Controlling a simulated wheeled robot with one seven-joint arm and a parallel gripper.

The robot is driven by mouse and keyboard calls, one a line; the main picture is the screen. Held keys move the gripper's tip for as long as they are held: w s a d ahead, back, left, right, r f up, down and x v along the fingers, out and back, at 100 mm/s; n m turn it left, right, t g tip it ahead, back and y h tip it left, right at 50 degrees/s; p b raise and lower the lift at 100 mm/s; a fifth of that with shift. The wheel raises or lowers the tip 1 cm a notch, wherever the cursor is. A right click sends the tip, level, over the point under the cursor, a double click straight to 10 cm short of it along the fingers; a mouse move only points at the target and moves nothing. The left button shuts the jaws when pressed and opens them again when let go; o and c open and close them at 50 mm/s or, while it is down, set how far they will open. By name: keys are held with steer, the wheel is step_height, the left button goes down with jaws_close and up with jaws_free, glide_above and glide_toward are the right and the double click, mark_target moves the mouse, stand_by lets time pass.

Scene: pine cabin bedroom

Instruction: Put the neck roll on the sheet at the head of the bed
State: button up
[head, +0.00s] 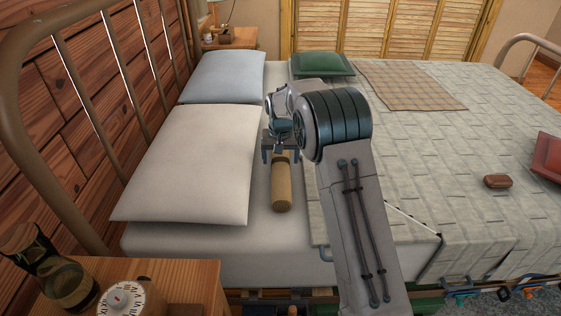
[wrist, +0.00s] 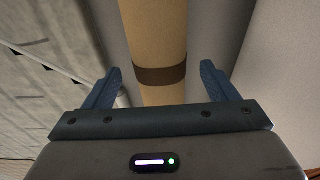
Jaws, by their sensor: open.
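The neck roll (head: 282,188) is a tan cylinder with a dark brown band. It lies on the white sheet (head: 257,212) at the head of the bed, between the pillows and the turned-down quilt. In the wrist view the neck roll (wrist: 157,40) runs up the picture between my fingers, its band (wrist: 160,75) near the fingertips. My gripper (head: 281,150) is over the far end of the roll, hiding that end. Its two blue fingers (wrist: 160,75) are open, one on each side of the roll, with gaps showing.
A white pillow (head: 190,165) and a pale blue pillow (head: 222,77) lie left, against the metal bed frame. A green cushion (head: 322,64) lies at the far side. The quilt (head: 430,140) holds a brown item (head: 497,181). A nightstand (head: 185,280) with clock and jar stands front left.

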mark_target(281, 163)
step_height(281, 163, up, 9)
steer(key=s+p, duration=0.1)
steer(key=shift+s+p, duration=0.25)
steer(key=shift+p, duration=0.05)
steer(key=s+d+r, duration=0.4)
steer(key=s+d, duration=0.1)
steer(key=s, duration=0.4)
steer(key=s+d+r, duration=0.3)
steer(key=s+d, duration=0.2)
steer(key=s, duration=0.4)
steer(key=s+d+f, duration=0.1)
steer(key=s+d, duration=0.1)
steer(key=s, duration=0.7)
steer(key=s+d+f, duration=0.1)
steer(key=s+d, duration=0.1)
steer(key=s, duration=0.8)
steer(key=shift+s+f, duration=0.15)
steer(key=shift+f, duration=0.25)
steer(key=shift+d, duration=0.1)
